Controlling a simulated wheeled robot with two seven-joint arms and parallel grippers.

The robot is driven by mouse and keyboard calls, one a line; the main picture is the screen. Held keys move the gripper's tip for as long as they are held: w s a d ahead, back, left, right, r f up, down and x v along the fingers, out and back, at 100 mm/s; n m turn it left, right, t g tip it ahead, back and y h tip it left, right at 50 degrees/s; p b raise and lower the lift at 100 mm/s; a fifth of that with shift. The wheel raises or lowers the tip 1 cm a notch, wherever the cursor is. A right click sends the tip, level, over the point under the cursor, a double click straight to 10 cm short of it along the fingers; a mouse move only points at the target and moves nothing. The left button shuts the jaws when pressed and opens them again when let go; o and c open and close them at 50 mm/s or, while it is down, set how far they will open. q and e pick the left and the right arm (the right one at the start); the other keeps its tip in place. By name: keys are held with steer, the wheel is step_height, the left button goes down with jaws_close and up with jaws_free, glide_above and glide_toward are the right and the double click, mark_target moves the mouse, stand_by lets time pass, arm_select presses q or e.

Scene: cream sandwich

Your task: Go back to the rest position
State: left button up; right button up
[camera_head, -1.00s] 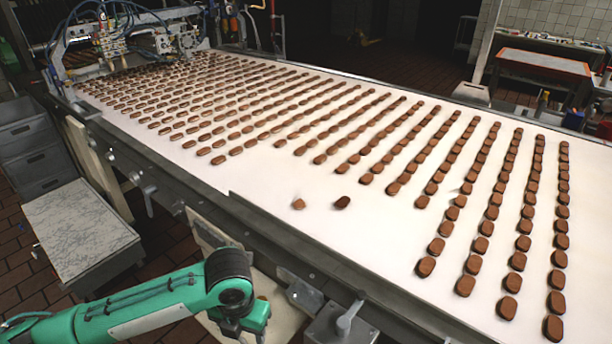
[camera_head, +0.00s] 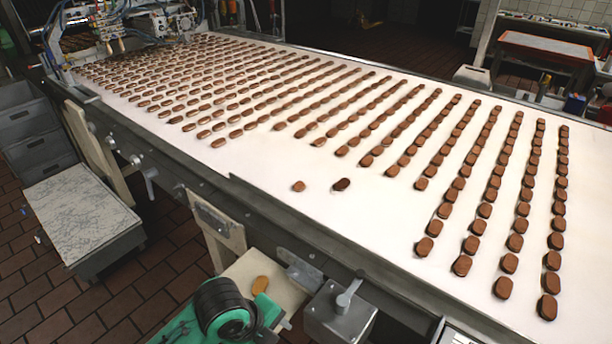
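On the white conveyor belt (camera_head: 260,210), a brown biscuit (camera_head: 298,186) and a darker biscuit (camera_head: 341,184) lie apart from the rows. My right gripper is not in view.
Long rows of brown biscuits (camera_head: 463,265) cover much of the belt. Grey crates (camera_head: 38,135) and a low marbled-top box (camera_head: 80,210) stand at left.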

arm_select(q)
steer(key=s+a+f+n+t+y, duration=0.1)
steer(key=s+a+f+n, duration=0.1)
steer(key=s+a+n, duration=0.45)
steer(key=s+a+f+n+y, duration=0.1)
steer(key=a+f+n, duration=0.25)
steer(key=n, duration=0.65)
steer(key=s+a+f+n+t+y, duration=0.1)
steer(key=s+a+f+n+y, duration=0.1)
steer(key=s+a+n, duration=0.35)
step_height(320, 180, down, 29)
steer(key=w+n+g, duration=0.1)
steer(key=n+g, duration=0.1)
steer(key=s+a+f, duration=0.2)
steer(key=s+f, duration=0.7)
steer(key=f, duration=0.1)
steer(key=s+a+f, duration=0.2)
steer(key=s+f, duration=0.7)
steer(key=shift+f+g, duration=0.35)
steer(key=shift+g, duration=0.05)
steer(key=shift+s+f, duration=0.2)
steer(key=shift+s, duration=0.3)
steer(key=shift+c, duration=0.4)
